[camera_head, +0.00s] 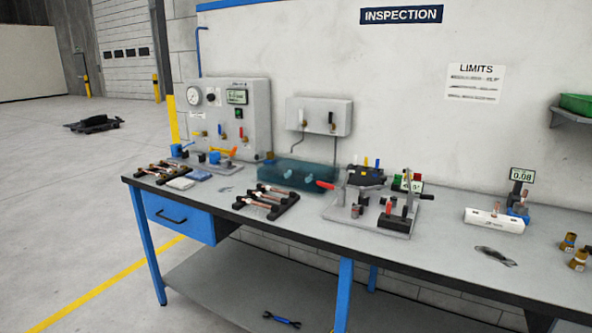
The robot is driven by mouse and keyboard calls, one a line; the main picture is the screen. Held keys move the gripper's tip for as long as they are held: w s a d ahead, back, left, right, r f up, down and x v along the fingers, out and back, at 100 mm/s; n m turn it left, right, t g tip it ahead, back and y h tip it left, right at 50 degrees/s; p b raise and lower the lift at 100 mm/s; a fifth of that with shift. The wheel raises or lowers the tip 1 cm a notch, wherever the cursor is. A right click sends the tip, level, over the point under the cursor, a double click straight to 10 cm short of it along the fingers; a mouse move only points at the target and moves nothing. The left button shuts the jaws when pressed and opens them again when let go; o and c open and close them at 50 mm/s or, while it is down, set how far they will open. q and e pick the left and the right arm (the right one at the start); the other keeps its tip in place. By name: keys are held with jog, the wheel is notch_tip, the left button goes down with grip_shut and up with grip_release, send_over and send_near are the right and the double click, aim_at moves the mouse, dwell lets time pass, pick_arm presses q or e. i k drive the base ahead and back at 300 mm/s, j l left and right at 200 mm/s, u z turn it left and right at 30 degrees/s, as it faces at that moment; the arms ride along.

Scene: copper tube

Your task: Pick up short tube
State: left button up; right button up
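Neither of my grippers is in view. Several small copper-coloured tubes (272,196) lie across a black rack (266,212) near the front edge of the workbench. Similar copper-coloured pieces (160,167) lie on a second black rack (150,176) at the bench's left end. The pieces are too small in the picture to tell which is the short tube.
The grey workbench (300,225) has a blue drawer (178,218). A gauge panel (230,115) and a teal tray (300,172) stand behind the racks. A clamp fixture (372,212) is right of them. A white block (494,220) lies farther right. Open floor is left.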

aim_at(525, 191)
jog(key=i+l+z, duration=0.5)
jog(key=l, duration=0.45)
jog(key=i+l+z, duration=0.45)
jog(key=i+l, duration=0.25)
jog(key=i, duration=0.15)
jog(key=k, duration=0.15)
